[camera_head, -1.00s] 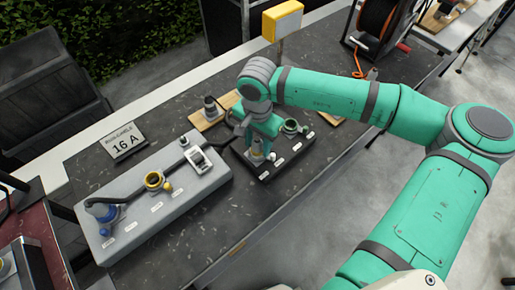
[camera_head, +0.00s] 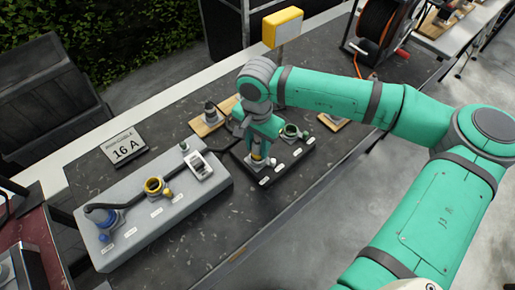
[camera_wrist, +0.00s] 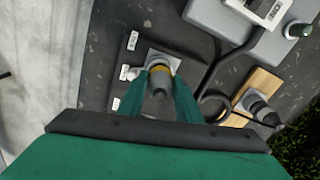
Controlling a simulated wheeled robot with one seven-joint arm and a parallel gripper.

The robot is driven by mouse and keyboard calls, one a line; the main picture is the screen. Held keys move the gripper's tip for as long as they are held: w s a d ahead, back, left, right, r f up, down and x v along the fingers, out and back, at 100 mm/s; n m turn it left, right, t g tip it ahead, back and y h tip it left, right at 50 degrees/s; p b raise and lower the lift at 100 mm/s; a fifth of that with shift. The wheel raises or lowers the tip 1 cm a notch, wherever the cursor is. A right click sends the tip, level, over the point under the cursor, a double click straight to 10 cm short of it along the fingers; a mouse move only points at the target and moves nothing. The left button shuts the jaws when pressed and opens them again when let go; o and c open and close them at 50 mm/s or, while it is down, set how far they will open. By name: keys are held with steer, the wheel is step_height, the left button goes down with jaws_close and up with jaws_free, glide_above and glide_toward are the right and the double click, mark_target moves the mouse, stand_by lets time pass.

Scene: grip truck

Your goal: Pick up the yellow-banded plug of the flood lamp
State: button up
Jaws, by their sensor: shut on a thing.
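The yellow-banded plug (camera_wrist: 160,70) stands between the two green fingers of my gripper (camera_wrist: 161,84) in the wrist view. Its yellow band and grey body show there, with a light square plate around its base. In the head view its yellow band (camera_head: 258,157) shows just below the fingertips of my gripper (camera_head: 260,151), over the dark labelled block (camera_head: 284,165). My gripper is shut on the plug from above. The plug's lowest part is hidden, so I cannot tell whether it is clear of the block. The yellow flood lamp (camera_head: 283,26) stands behind on a post.
A grey panel (camera_head: 130,235) with blue and yellow sockets and a white switch unit lies left. A green-ringed socket (camera_head: 291,131) is close right of my gripper. A dark plug on a wooden board (camera_head: 207,125) stands behind. A "16 A" sign (camera_head: 123,147) is at left.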

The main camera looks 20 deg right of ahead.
steer(key=s+d+r, duration=0.3)
steer(key=s+r, duration=1)
steer(key=r, duration=0.5)
steer(key=shift+s, duration=0.4)
steer(key=shift+w+a, duration=0.1)
steer(key=shift+w+f, duration=0.2)
steer(key=shift+w, duration=0.35)
steer(key=w+d, duration=0.5)
steer(key=w, duration=0.3)
steer(key=w+d, duration=0.5)
steer(key=w, duration=0.4)
steer(key=shift+d, duration=0.15)
stand_by(0.5)
steer(key=shift+w, duration=0.1)
